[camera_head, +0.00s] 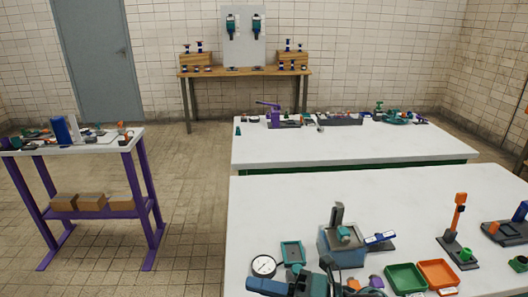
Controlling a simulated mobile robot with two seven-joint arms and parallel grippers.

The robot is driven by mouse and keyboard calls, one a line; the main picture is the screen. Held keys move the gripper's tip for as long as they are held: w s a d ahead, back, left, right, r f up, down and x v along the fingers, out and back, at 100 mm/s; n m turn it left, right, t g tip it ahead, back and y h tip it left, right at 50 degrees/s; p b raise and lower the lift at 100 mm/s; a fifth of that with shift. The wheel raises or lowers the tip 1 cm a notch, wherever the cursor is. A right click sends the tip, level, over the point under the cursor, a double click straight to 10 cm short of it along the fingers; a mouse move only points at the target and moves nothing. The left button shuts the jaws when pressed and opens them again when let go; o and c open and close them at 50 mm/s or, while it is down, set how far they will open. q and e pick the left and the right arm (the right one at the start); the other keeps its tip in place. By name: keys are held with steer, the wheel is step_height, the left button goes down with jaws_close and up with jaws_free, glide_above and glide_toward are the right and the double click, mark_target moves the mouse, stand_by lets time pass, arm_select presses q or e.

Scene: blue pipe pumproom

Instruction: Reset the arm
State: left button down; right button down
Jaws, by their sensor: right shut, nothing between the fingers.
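My right gripper (331,267) seems to be the dark shape at the bottom edge of the head view, partly cut off and hard to make out among the things on the near white table (450,195). It is shut with nothing held. It is in front of a blue-grey fixture (338,246) with an upright grey post. My left gripper is not in view.
A round white dial gauge (263,265), a teal tray (292,252), a green bin (405,278) and an orange bin (437,273) are near the front. An orange upright stand (458,212) is at right. The table's left middle is clear.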

steer(key=d+f+m+t+h+p, duration=0.1)
steer(key=d+f+m+t+h, duration=0.4)
steer(key=m, duration=0.7)
steer(key=d+f+m+t+h, duration=0.35)
steer(key=m+t+h, duration=0.3)
steer(key=m, duration=0.65)
steer(key=s+d+f+m+g+h, duration=0.4)
steer(key=s+d+f+m, duration=0.2)
steer(key=s+f+m, duration=0.2)
step_height(320, 180, down, 2)
steer(key=shift+s+f, duration=0.25)
steer(key=shift+s, duration=0.8)
steer(key=shift+d+m, duration=0.2)
steer(key=shift+m, duration=0.1)
